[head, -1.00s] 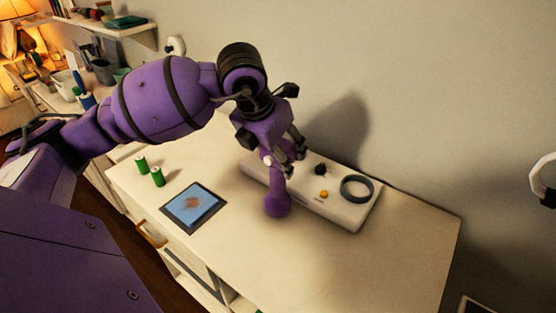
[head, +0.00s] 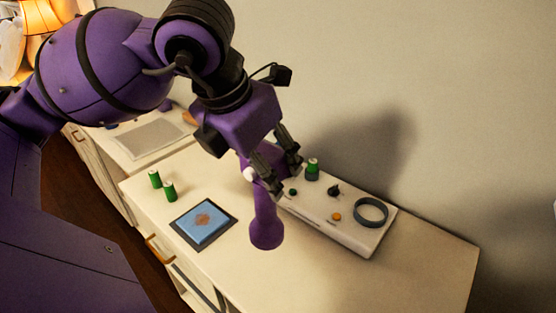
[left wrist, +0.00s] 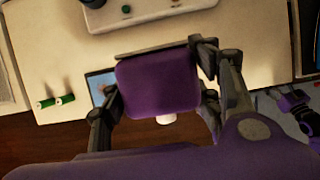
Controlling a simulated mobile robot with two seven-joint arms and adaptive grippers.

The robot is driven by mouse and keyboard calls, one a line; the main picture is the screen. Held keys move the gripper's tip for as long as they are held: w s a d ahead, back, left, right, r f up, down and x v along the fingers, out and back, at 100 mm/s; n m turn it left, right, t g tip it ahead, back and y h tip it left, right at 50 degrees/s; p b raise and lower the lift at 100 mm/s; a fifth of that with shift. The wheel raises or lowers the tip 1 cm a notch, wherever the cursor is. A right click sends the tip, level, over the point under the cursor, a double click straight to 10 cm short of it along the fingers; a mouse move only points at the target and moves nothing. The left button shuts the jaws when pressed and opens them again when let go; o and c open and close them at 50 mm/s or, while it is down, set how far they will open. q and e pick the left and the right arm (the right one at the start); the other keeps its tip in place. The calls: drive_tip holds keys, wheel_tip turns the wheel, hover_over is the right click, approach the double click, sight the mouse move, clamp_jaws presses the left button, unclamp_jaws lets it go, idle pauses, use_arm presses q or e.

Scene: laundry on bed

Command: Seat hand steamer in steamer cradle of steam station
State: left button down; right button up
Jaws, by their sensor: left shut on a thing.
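My left gripper (head: 277,166) is shut on the purple hand steamer (head: 265,222), which hangs roughly upright with its rounded end down, in front of the steam station's left end. The steamer (left wrist: 157,85) fills the space between the fingers in the left wrist view. The steam station (head: 345,236) is a long white unit on the counter by the wall. A dark ring (head: 370,211), apparently the steamer cradle, stands empty at its right end. It also carries a black knob, an orange button and a green cylinder (head: 312,167).
Two green cylinders (head: 162,186) stand on the white counter (head: 390,278) at the left. A dark-framed tablet with a blue face (head: 203,221) lies near the front edge. The counter's right part is clear. The wall rises close behind the station.

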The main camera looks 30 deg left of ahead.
use_arm(q)
drive_tip(key=shift+s+d+r, duration=0.1)
drive_tip(key=shift+s+r, duration=0.2)
drive_tip(key=shift+s, duration=0.3)
drive_tip(key=shift+s+r, duration=0.3)
drive_tip(key=shift+s, duration=0.25)
